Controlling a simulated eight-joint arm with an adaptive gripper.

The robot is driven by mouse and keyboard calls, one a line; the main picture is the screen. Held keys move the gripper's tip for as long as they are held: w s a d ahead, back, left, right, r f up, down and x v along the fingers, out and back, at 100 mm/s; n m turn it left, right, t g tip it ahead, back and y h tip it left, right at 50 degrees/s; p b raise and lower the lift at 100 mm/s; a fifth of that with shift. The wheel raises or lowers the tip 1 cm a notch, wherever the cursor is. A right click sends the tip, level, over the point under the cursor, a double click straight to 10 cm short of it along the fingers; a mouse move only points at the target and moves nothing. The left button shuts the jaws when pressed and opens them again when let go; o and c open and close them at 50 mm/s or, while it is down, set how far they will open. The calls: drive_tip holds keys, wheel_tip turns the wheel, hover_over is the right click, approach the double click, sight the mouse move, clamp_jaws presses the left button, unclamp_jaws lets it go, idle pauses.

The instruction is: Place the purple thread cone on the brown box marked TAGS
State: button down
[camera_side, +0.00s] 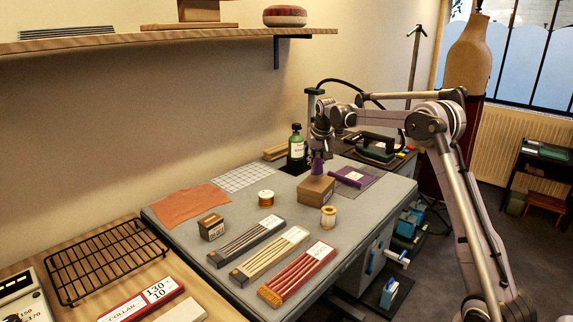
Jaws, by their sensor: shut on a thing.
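The purple thread cone (317,167) is upright under my gripper (319,153), whose fingers are shut on its upper part. The cone is directly over the brown box (314,191), with its base at or just above the box's top; I cannot tell whether they touch. The box sits on the grey table mat, and its marking is too small to read from here. My arm reaches in from the right.
A green bottle (297,147) stands behind the box on the left. A purple flat item (352,177) lies close to its right. Thread spools (266,198) (328,217), a small dark box (211,227) and long trays (297,273) lie in front. An orange cloth (188,206) lies left.

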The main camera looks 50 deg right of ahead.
drive_tip(key=shift+f, duration=1.3)
drive_tip(key=shift+f, duration=0.1)
drive_tip(key=c, duration=1.2)
unclamp_jaws()
